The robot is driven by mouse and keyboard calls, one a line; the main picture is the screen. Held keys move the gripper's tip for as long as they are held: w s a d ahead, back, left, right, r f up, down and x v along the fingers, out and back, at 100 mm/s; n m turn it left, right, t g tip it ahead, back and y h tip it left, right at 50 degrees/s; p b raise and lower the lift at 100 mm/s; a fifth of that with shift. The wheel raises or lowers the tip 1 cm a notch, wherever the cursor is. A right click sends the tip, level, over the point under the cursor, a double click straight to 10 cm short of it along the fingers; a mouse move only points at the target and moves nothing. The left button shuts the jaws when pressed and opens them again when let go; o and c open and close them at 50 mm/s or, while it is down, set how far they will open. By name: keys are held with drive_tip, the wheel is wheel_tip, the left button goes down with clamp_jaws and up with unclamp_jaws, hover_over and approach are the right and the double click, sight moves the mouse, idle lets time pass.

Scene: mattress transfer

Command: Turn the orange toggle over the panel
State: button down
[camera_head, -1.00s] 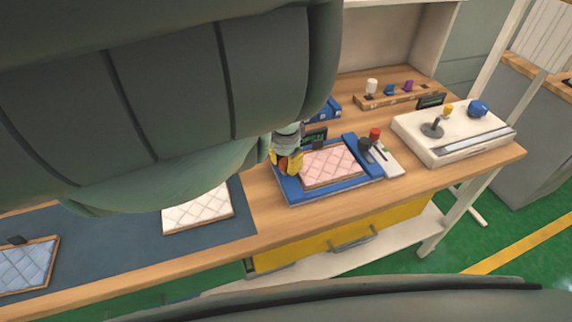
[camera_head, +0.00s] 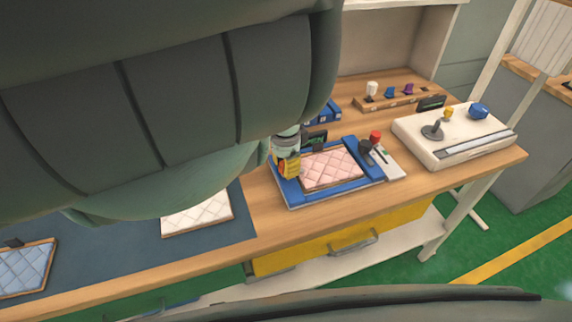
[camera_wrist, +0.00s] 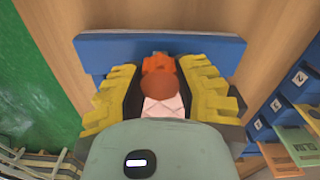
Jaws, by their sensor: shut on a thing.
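The pink quilted panel (camera_head: 330,168) lies in a blue frame (camera_head: 350,196) on the wooden bench. My gripper (camera_head: 289,165) is at the left side of this frame, with its yellow fingers low beside the panel. In the wrist view my gripper (camera_wrist: 168,92) has its yellow fingers on both sides of the orange toggle (camera_wrist: 158,64), shut on it. A round, darker orange-brown part shows between the fingers, with a bit of pink panel (camera_wrist: 172,106) below it. The blue frame bar (camera_wrist: 108,52) crosses behind. In the head view the fingers mostly hide the toggle.
A small dark display (camera_head: 315,140) stands behind the frame. A red-knobbed lever (camera_head: 376,137) stands at its right. A white control box (camera_head: 455,135) with a joystick is farther right. A white panel (camera_head: 197,212) and a blue panel (camera_head: 25,268) lie on the left.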

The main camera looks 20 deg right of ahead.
drive_tip(key=c, duration=0.6)
unclamp_jaws()
drive_tip(key=shift+w+a+r, duration=0.1)
drive_tip(key=shift+r, duration=3.65)
